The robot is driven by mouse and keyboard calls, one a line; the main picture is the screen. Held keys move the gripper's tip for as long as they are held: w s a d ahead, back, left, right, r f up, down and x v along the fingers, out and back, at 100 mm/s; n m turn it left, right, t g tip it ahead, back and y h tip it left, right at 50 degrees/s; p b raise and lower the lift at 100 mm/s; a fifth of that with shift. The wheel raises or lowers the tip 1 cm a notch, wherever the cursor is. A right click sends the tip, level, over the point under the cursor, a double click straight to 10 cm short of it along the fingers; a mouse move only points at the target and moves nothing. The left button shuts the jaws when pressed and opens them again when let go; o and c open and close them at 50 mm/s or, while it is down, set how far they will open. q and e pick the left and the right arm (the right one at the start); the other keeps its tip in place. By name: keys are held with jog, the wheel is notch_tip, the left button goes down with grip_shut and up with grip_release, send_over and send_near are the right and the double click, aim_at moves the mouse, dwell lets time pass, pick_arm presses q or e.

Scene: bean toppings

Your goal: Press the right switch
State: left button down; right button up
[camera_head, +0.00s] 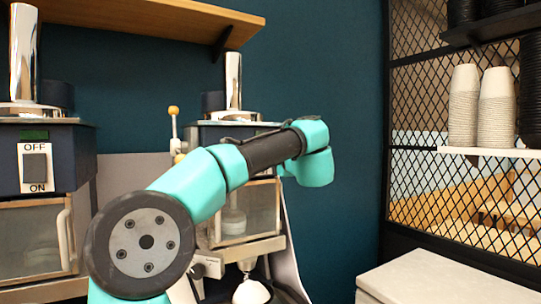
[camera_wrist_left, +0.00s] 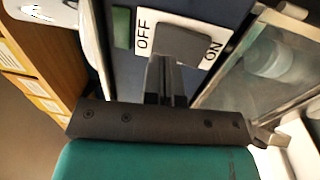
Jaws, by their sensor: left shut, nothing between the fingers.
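In the left wrist view, the right switch (camera_wrist_left: 183,43) is a dark rocker on a white plate marked OFF and ON. My left gripper (camera_wrist_left: 172,70) is shut and empty, its fingertips at the rocker's lower edge; I cannot tell whether they touch it. In the head view, my left arm crosses in front of the right machine (camera_head: 248,205) and hides its switch and my gripper. The left machine's switch (camera_head: 36,168) is a grey rocker on a white OFF/ON plate. My right gripper is not in view.
A dark green indicator (camera_wrist_left: 122,27) sits beside the switch plate. A glass-fronted door (camera_wrist_left: 255,65) lies on the ON side. A wooden shelf (camera_head: 150,18) hangs above the machines. Stacked cups (camera_head: 496,110) stand on a shelf at the right. A pale counter (camera_head: 440,283) is lower right.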

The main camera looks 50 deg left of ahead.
pick_arm(q)
jog(key=s+d+r, duration=0.1)
jog(key=s+d, duration=0.1)
jog(key=d, duration=0.8)
jog(key=shift+s+d+r, duration=0.2)
jog(key=shift+d+r, duration=0.05)
